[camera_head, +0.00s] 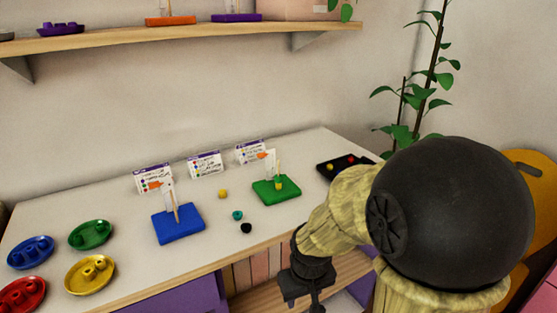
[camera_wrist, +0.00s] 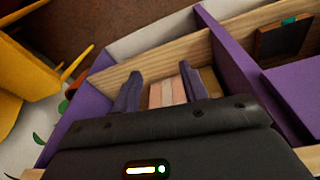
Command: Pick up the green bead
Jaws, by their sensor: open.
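A teal-green bead (camera_head: 237,215) lies loose on the white table near its front edge, between the blue board (camera_head: 180,228) and the green board (camera_head: 288,194). Green beads (camera_head: 90,230) also sit in the green dish (camera_head: 77,243) at the left. My gripper (camera_head: 316,299) is in front of the table edge, right of and apart from the loose bead, and partly cut off at the bottom. In the wrist view my gripper (camera_wrist: 160,80) is open and empty, with its fingers over the shelving below the table. No loose bead shows in that view.
A black bead (camera_head: 246,228) lies just in front of the teal one, and a yellow bead (camera_head: 223,194) lies behind it. Both boards carry upright pegs. Cards (camera_head: 205,164) stand at the back. A dark tray (camera_head: 328,168) is at the right, and blue, yellow and red dishes are at the left.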

